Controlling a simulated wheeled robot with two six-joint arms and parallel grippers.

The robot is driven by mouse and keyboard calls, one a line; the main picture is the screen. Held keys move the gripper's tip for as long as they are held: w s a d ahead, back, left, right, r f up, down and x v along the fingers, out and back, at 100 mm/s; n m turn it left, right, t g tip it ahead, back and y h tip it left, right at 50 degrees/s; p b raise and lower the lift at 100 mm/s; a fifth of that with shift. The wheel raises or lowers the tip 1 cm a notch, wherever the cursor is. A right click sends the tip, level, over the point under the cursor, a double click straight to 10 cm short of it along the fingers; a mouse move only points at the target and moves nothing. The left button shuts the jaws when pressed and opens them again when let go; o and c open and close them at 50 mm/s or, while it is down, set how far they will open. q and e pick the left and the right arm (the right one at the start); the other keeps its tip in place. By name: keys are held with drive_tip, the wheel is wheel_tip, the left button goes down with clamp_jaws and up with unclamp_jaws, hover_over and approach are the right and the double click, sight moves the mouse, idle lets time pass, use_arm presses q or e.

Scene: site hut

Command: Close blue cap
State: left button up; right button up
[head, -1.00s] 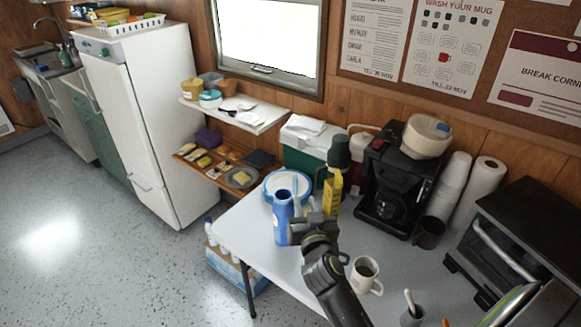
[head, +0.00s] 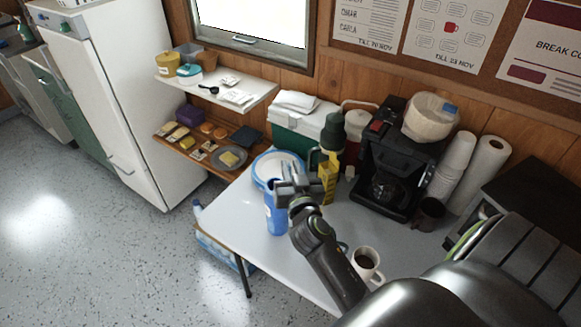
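A blue bottle (head: 276,218) stands upright near the left side of the grey table. Its top is partly hidden by my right gripper (head: 292,170), so I cannot make out its cap or whether that is open or closed. My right gripper is over the upper right of the bottle, with its two fingers apart and nothing seen between them. I cannot tell whether it touches the bottle. My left gripper is not in view.
Behind the bottle is a white round item with a blue rim (head: 263,168). A yellow carton (head: 327,184) and a dark green flask (head: 333,132) stand close to its right. A mug of coffee (head: 367,262) and a black coffee maker (head: 392,165) stand farther right. The table's front left is clear.

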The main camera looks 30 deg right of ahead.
drive_tip(key=shift+w, duration=0.1)
clamp_jaws()
